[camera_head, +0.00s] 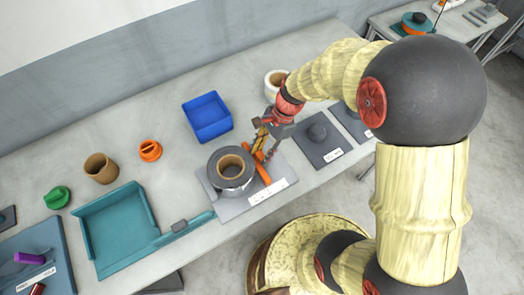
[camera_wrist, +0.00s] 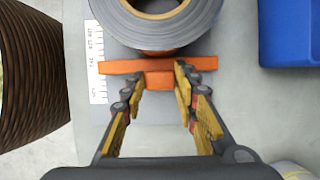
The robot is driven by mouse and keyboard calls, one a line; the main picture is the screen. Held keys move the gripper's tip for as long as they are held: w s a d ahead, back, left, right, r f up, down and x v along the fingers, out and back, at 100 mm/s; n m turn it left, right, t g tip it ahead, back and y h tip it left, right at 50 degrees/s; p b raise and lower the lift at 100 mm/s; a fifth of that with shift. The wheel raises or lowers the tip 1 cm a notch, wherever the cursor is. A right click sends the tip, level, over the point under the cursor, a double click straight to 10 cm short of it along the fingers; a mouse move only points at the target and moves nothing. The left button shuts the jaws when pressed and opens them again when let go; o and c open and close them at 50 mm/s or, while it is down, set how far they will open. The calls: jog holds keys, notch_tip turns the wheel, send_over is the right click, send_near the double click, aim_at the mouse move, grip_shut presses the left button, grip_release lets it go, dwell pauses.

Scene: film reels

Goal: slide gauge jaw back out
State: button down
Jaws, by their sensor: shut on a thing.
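The orange gauge jaw (camera_wrist: 120,67) is a bar with a tab on its near side. My gripper (camera_wrist: 160,78) has its yellow-padded fingers on either side of the tab and is shut on it. The bar lies right beside the grey film reel (camera_wrist: 205,22); whether they touch I cannot tell. In the head view the reel (camera_head: 214,178) lies on the grey gauge plate (camera_head: 229,211). The jaw (camera_head: 263,174) stands at the reel's right side, partly hidden by my gripper (camera_head: 264,142). A white printed scale (camera_wrist: 96,55) runs along the plate's edge.
A blue bin (camera_head: 207,118) stands behind the plate. A teal tray (camera_head: 115,226) and brown cup (camera_head: 100,168) are left. Bare table separates bin and plate.

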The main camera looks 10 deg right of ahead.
jog(key=d+p, duration=0.1)
jog(key=d, duration=0.1)
jog(key=w+d+p, duration=0.1)
jog(key=d, duration=0.1)
jog(key=shift+w+d+r, duration=0.1)
jog(key=shift+w+d, duration=0.05)
jog(key=shift+w, duration=0.05)
jog(key=shift+w+d, duration=0.15)
jog(key=shift+d, duration=0.1)
jog(key=c, duration=1.8)
grip_release()
jog(key=shift+o, duration=1.1)
jog(key=shift+d, duration=0.2)
jog(key=shift+o, duration=1)
jog(key=shift+a, duration=0.1)
jog(key=v, duration=1.1)
jog(key=shift+d+r, duration=0.25)
jog(key=shift+r, duration=0.1)
